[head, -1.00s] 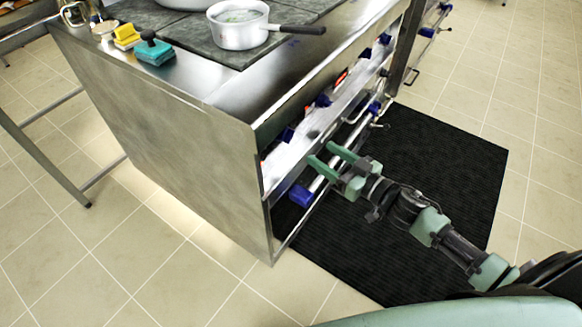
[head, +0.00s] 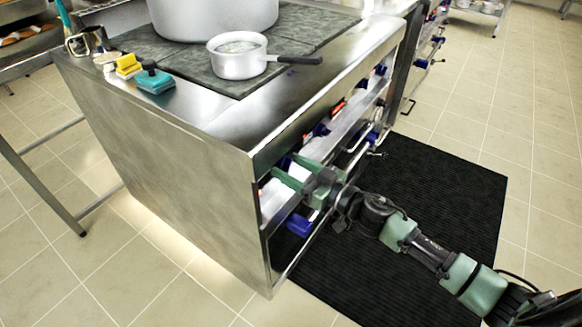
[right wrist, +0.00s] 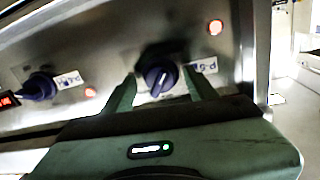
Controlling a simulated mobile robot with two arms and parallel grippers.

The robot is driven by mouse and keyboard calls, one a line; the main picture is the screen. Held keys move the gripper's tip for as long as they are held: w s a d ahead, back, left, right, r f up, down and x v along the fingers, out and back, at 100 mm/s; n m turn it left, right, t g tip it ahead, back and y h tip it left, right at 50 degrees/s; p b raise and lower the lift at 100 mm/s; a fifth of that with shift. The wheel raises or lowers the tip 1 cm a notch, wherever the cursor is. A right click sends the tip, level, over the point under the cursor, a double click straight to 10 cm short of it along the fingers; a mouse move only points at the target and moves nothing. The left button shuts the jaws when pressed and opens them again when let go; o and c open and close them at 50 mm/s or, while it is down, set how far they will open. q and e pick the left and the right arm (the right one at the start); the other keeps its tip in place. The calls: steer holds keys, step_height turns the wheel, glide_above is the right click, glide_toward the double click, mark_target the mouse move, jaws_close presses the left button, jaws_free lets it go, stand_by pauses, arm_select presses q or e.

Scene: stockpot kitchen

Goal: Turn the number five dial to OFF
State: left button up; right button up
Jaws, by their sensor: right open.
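A dark dial (right wrist: 160,74) sits on the steel control panel in the right wrist view, beside a small white label (right wrist: 204,66) that is too blurred to read surely. Its face has a pale ridge line. My right gripper (right wrist: 162,90) is open, with one finger on each side of the dial. I cannot tell whether the fingers touch it. In the head view my right gripper (head: 288,169) is at the near end of the stove's front panel, its fingers partly hiding the dials there. My left gripper is not in view.
Another dial (right wrist: 39,87) sits to the left on the panel. A red lamp (right wrist: 215,27) glows at upper right. A rail with blue ends (head: 299,225) runs below the panel. A saucepan (head: 238,58) stands on the stove; a black mat (head: 440,170) covers the floor in front.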

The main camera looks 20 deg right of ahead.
jaws_close()
